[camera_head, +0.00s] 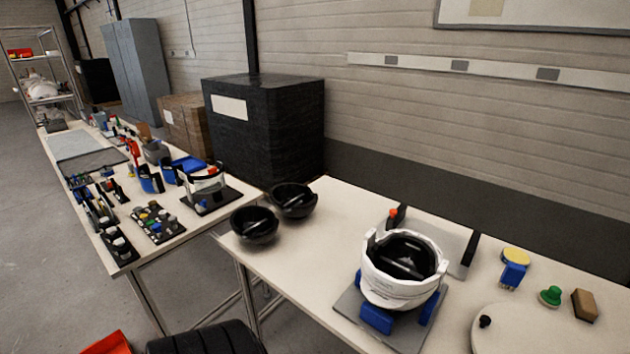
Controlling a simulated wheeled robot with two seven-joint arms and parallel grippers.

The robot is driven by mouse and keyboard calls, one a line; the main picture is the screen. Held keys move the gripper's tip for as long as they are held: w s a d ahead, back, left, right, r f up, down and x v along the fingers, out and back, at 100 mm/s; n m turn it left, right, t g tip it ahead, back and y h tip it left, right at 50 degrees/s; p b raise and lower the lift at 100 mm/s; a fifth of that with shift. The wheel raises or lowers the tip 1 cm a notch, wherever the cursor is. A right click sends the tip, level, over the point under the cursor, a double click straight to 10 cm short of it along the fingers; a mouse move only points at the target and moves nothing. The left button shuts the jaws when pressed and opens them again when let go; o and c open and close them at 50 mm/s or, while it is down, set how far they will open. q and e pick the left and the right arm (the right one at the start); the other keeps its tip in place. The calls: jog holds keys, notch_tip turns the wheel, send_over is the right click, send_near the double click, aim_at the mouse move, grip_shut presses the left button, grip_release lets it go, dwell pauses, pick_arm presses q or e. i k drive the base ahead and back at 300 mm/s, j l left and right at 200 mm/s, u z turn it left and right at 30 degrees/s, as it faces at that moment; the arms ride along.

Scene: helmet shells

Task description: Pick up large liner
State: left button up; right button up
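Two black bowl-shaped liners sit side by side at the left end of the near table. One liner (255,225) is nearer the front edge, and the other liner (293,200) is just behind it to the right. Neither of my grippers shows in the head view.
A yellow-topped blue item (515,265), a green knob (550,295), a brown block (585,304) and a round pale plate (530,335) are on the right. The left table (185,232) is crowded with fixtures. Clear tabletop (330,250) lies between liners and shell.

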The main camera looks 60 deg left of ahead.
aim_at(293, 200)
jog(key=u, duration=2)
jog(key=j+z, duration=0.15)
jog(key=z, duration=0.25)
jog(key=i+j+z, duration=0.15)
jog(key=z, duration=0.25)
jog(key=j+z, duration=0.15)
jog(key=z, duration=0.25)
jog(key=j+z, duration=0.2)
jog(key=z, duration=0.2)
